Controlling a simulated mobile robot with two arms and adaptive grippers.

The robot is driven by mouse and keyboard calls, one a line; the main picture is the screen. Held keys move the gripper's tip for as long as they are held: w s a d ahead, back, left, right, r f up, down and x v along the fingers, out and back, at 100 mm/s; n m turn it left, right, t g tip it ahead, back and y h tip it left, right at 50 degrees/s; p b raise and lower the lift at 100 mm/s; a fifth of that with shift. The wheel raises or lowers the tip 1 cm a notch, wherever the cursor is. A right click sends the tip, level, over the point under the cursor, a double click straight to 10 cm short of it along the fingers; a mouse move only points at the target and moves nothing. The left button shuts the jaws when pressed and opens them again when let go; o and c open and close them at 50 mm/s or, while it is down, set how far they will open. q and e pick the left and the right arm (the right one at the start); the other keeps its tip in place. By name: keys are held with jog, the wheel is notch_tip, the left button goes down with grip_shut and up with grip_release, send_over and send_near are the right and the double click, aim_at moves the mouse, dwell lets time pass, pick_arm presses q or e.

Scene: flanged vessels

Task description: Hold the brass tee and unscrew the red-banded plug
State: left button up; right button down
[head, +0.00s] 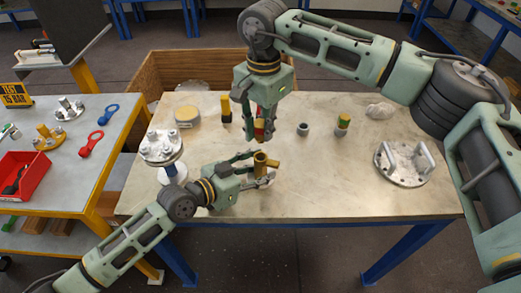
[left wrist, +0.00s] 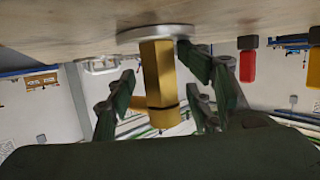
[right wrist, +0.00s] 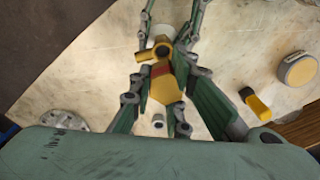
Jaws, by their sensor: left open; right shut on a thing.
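The brass tee (head: 261,161) stands upright on a round metal base at the table's front, its top opening showing. My left gripper (head: 257,167) is open, with its fingers on either side of the tee. The left wrist view, upside down, shows the tee (left wrist: 158,75) between the spread fingers (left wrist: 160,92). My right gripper (head: 260,122) points down behind the tee, shut on the red-banded plug (head: 259,131). The right wrist view shows the plug's brass hex and red band (right wrist: 163,86) between the fingers, apart from the tee (right wrist: 160,50). The fingers partly hide the plug.
On the table (head: 330,190) are a yellow-black part (head: 226,109), a round tin (head: 187,117), a small grey fitting (head: 303,129), a green-topped brass part (head: 343,124) and a handled flange (head: 403,163). A flanged vessel (head: 161,150) stands left. The front right is clear.

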pick_arm(q)
jog(key=v, duration=1.2)
pick_arm(e)
jog(key=shift+a, duration=0.1)
